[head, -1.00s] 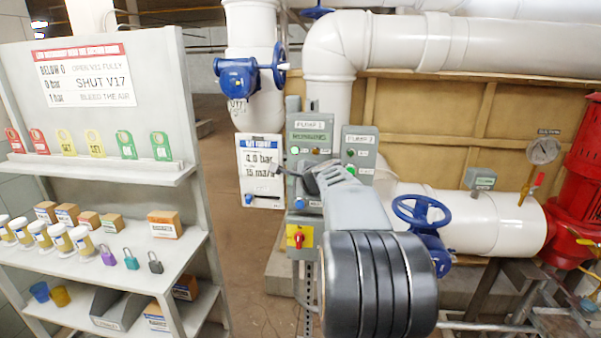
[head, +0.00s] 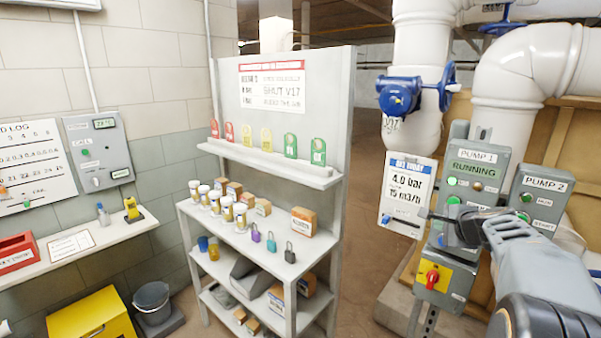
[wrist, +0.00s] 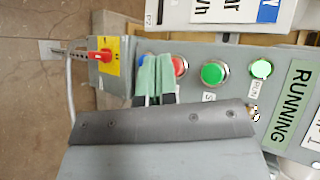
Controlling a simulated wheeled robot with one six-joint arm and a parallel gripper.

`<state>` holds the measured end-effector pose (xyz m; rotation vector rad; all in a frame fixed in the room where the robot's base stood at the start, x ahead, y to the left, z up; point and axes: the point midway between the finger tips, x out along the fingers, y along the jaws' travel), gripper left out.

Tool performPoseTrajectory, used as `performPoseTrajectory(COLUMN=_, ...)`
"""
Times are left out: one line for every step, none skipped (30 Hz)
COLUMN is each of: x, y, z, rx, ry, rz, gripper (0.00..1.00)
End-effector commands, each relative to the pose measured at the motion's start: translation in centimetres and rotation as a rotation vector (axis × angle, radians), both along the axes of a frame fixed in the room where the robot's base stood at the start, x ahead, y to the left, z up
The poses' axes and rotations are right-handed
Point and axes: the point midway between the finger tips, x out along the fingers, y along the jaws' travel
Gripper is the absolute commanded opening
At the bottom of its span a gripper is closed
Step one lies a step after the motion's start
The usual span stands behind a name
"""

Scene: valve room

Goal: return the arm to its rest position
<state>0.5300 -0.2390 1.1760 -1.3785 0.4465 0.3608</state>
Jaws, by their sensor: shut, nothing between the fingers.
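My arm reaches in from the lower right of the head view. My gripper (head: 452,215) is in front of the pump 1 control box (head: 478,170), which reads "RUNNING". In the wrist view my gripper (wrist: 154,98) shows pale green fingertips, close together and empty. They overlap the box front near a red button (wrist: 180,66) and a green button (wrist: 214,72). I cannot tell whether they touch it. A lit green run lamp (wrist: 261,68) shows beside them. The red switch on a yellow plate (head: 432,278) sits below my gripper in the head view.
A white sign (head: 407,195) reading 4.0 bar hangs to the left. A shelf unit (head: 345,150) with tags, jars and padlocks stands further left. Bare floor (head: 360,240) lies between shelf and pump stand.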

Motion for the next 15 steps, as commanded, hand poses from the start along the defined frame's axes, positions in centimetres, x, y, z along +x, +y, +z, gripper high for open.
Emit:
performPoseTrajectory(x=-1.4, y=1.0, z=-2.6, rx=-0.068, ry=0.089, rz=0.079, gripper=0.00)
performPoseTrajectory(x=-2.4, y=2.0, z=-3.8, rx=-0.124, ry=0.144, rz=0.144, gripper=0.00)
performPoseTrajectory(x=-3.9, y=4.0, z=-5.2, rx=-0.202, ry=0.215, rz=0.248, gripper=0.00)
performPoseTrajectory(x=-5.1, y=5.6, z=-6.3, rx=-0.260, ry=0.267, rz=0.332, gripper=0.00)
performPoseTrajectory(x=-6.3, y=7.3, z=-7.2, rx=-0.320, ry=0.315, rz=0.417, gripper=0.00)
performPoseTrajectory(x=-8.1, y=9.4, z=-8.4, rx=-0.399, ry=0.375, rz=0.533, gripper=0.00)
performPoseTrajectory(x=-9.4, y=11.0, z=-9.1, rx=-0.456, ry=0.415, rz=0.619, gripper=0.00)
performPoseTrajectory(x=-10.8, y=12.4, z=-9.8, rx=-0.516, ry=0.453, rz=0.705, gripper=0.00)
performPoseTrajectory(x=-12.8, y=14.1, z=-10.6, rx=-0.595, ry=0.499, rz=0.816, gripper=0.00)
performPoseTrajectory(x=-14.2, y=15.3, z=-11.2, rx=-0.653, ry=0.531, rz=0.899, gripper=0.00)
performPoseTrajectory(x=-15.7, y=16.5, z=-11.7, rx=-0.713, ry=0.559, rz=0.979, gripper=0.00)
performPoseTrajectory(x=-17.6, y=17.7, z=-12.3, rx=-0.791, ry=0.591, rz=1.078, gripper=0.00)
performPoseTrajectory(x=-18.7, y=18.5, z=-12.7, rx=-0.843, ry=0.607, rz=1.138, gripper=0.00)
performPoseTrajectory(x=-19.7, y=19.2, z=-12.9, rx=-0.890, ry=0.619, rz=1.190, gripper=0.00)
performPoseTrajectory(x=-20.8, y=20.0, z=-13.1, rx=-0.946, ry=0.626, rz=1.245, gripper=0.00)
